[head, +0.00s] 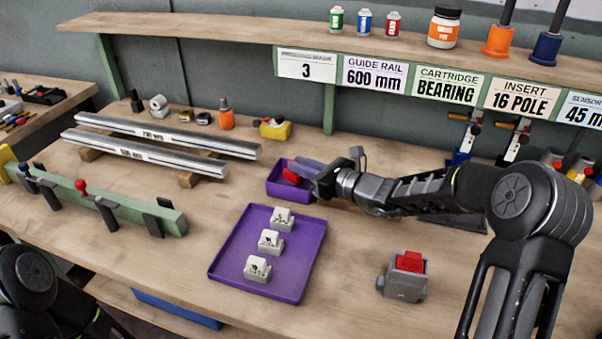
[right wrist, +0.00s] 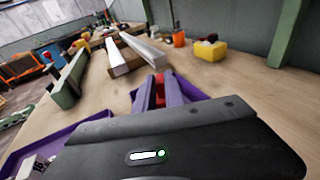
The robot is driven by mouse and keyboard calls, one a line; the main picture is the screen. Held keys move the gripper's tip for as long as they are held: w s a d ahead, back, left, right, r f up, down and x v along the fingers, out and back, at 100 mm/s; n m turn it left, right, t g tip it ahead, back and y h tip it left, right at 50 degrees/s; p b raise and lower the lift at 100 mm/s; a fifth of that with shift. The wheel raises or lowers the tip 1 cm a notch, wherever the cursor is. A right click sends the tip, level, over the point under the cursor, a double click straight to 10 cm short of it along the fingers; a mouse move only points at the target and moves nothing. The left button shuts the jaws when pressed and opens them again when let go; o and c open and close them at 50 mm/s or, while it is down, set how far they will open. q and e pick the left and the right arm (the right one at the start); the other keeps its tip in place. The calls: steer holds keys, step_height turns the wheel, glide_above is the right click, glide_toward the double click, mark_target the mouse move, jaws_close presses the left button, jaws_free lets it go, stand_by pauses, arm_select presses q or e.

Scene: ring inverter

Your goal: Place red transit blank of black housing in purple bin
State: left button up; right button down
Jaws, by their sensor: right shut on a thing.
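My right gripper (head: 305,172) reaches in from the right over the small purple bin (head: 273,188). It is shut on a red blank (head: 291,177), held at the bin's opening. In the right wrist view the red blank (right wrist: 160,91) shows between the purple-grey fingers, with the bin's rim (right wrist: 194,88) around them. I cannot tell whether the blank touches the bin's floor. A grey housing (head: 402,286) with another red block (head: 410,261) in its top stands on the bench at front right. No black housing is clearly visible. My left arm shows at bottom left, its gripper out of view.
A large purple tray (head: 304,268) with several white connector parts lies in front of the bin. Silver rails (head: 150,150) rest on wooden blocks at back left. A green rack (head: 120,205) stands at left. The bench between tray and grey housing is clear.

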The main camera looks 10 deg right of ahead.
steer(key=shift+f, duration=1.2)
steer(key=shift+f, duration=0.15)
steer(key=c, duration=1.4)
jaws_free()
steer(key=shift+c, duration=0.2)
steer(key=v, duration=1.2)
